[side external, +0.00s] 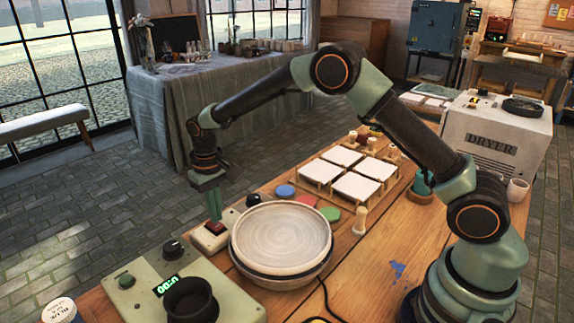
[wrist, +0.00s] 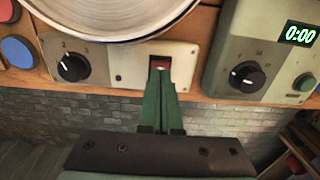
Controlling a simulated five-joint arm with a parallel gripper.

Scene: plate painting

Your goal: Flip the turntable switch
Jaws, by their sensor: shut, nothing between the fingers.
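The turntable switch is a small red rocker in the turntable's front panel. It shows in the side external view (side external: 215,227) and in the wrist view (wrist: 160,64). My gripper (wrist: 160,82) is shut and empty, its green fingertips at the lower edge of the switch and covering part of it. I cannot tell whether they touch it. In the side external view my gripper (side external: 214,218) points down just above the switch. The turntable (side external: 282,240) carries a pale round plate with ring marks. A black knob (wrist: 72,67) sits left of the switch in the wrist view.
A green box with a 0:00 display (side external: 167,286), a knob and a black cup (side external: 190,300) stands beside the turntable. A dryer (side external: 495,140) stands at the right.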

